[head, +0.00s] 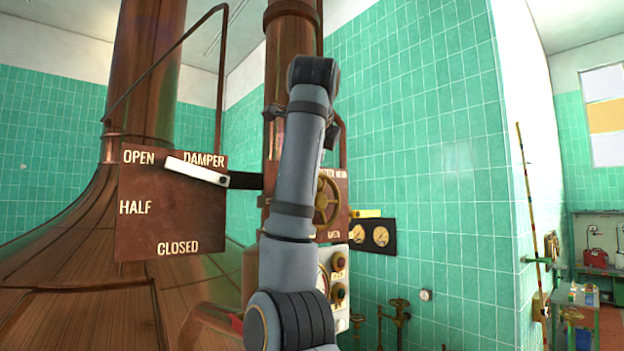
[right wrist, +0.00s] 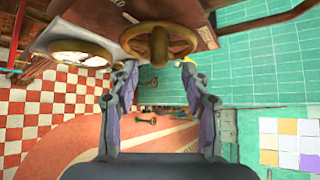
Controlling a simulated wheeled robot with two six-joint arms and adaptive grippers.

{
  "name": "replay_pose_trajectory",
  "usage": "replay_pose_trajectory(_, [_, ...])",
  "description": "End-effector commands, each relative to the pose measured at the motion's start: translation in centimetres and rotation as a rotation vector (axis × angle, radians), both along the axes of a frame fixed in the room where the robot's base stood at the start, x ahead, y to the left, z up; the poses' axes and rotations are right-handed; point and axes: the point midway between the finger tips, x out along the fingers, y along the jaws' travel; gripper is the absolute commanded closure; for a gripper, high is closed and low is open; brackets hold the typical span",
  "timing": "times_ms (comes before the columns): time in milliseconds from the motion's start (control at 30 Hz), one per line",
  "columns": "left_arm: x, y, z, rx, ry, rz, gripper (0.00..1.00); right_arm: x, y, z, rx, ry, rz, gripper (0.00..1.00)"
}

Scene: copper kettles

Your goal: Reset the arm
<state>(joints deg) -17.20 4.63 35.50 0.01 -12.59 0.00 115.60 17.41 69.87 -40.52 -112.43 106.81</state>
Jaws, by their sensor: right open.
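My right arm rises through the middle of the head view and bends over at the top; its gripper is hidden behind the arm there. In the right wrist view the right gripper (right wrist: 159,74) has its two fingers spread wide with nothing between them. A brass handwheel (right wrist: 160,42) is ahead of the fingertips, at the top of that view; I cannot tell whether they touch it. The handwheel also shows beside my arm in the head view (head: 327,200). My left gripper is in neither view.
A copper damper plate (head: 170,225) marked OPEN, HALF and CLOSED stands left of my arm, its white-handled lever (head: 196,170) near the top. Gauges (head: 370,236) and a yellow handle (head: 367,213) are right of it. A bench (head: 590,300) stands far right.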

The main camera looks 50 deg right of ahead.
Motion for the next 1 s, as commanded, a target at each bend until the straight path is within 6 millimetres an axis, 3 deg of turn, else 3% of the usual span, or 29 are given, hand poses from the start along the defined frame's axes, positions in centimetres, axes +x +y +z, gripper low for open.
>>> replay_pose_trajectory(200, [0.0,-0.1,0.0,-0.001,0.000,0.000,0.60,-1.5,2.1,1.1,-0.001,0.000,0.001,0.52])
replay_pose_trajectory(833, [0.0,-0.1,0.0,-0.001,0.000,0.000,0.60,-1.7,2.2,1.2,0.000,0.001,0.000,0.52])
replay_pose_trajectory(933, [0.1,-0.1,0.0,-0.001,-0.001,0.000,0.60,-0.3,2.5,0.2,-0.024,0.037,0.019,0.52])
replay_pose_trajectory(1000, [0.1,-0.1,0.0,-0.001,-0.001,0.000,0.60,2.3,3.0,-1.9,-0.075,0.114,0.059,0.52])
